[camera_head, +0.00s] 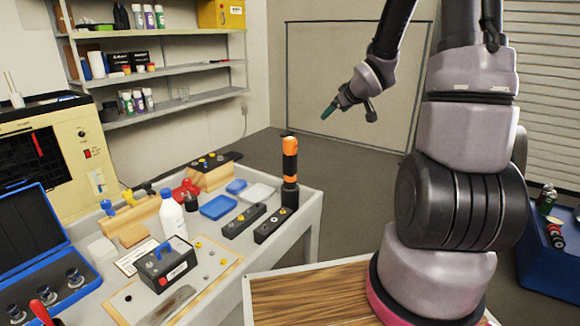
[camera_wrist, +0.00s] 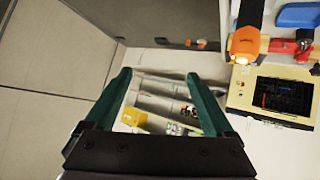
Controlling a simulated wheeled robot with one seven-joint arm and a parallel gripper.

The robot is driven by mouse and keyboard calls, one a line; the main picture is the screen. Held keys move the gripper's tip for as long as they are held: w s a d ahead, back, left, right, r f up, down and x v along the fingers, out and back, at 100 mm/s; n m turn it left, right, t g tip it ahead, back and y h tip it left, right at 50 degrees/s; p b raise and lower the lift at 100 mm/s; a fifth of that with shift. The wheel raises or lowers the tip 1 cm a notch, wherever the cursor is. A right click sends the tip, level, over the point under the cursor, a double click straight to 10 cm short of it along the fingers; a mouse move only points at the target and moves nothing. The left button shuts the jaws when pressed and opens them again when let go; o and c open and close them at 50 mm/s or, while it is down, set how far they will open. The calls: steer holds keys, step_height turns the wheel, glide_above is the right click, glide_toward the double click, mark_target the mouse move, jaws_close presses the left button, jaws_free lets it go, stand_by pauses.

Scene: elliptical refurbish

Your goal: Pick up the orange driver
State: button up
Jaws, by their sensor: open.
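The orange driver (camera_head: 290,160) stands upright at the right end of the workbench, orange with black bands and a black lower part. In the wrist view, an orange-ended black tool that looks like the driver (camera_wrist: 243,42) shows at the upper right, outside the span of the fingers. My gripper (camera_head: 329,110) is in the air above and to the right of the driver in the head view, apart from it. In the wrist view its two green fingers (camera_wrist: 157,76) are spread with nothing between them.
The grey workbench (camera_head: 310,215) holds two black blocks (camera_head: 243,220), blue trays (camera_head: 218,207), a white bottle (camera_head: 172,215) and a black box (camera_head: 163,264) near the driver. Shelves (camera_head: 165,68) stand behind. The air between gripper and driver looks clear.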

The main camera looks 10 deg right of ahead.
steer(key=w+a+f+n+y, duration=0.1)
steer(key=a+f+n+y, duration=0.1)
steer(key=f, duration=0.3)
steer(key=w+a+f+n+y, duration=0.1)
steer(key=w+a+f+y, duration=0.15)
steer(key=f, duration=0.35)
steer(key=n+t+y, duration=0.2)
steer(key=y, duration=0.5)
glide_toward(296, 158)
steer(key=x, duration=0.4)
steer(key=shift+w+a, duration=0.15)
steer(key=shift+a, duration=0.05)
steer(key=x, duration=1)
steer(key=shift+a+r, duration=0.2)
steer(key=shift+a, duration=0.2)
steer(key=shift+w, duration=0.1)
jaws_close()
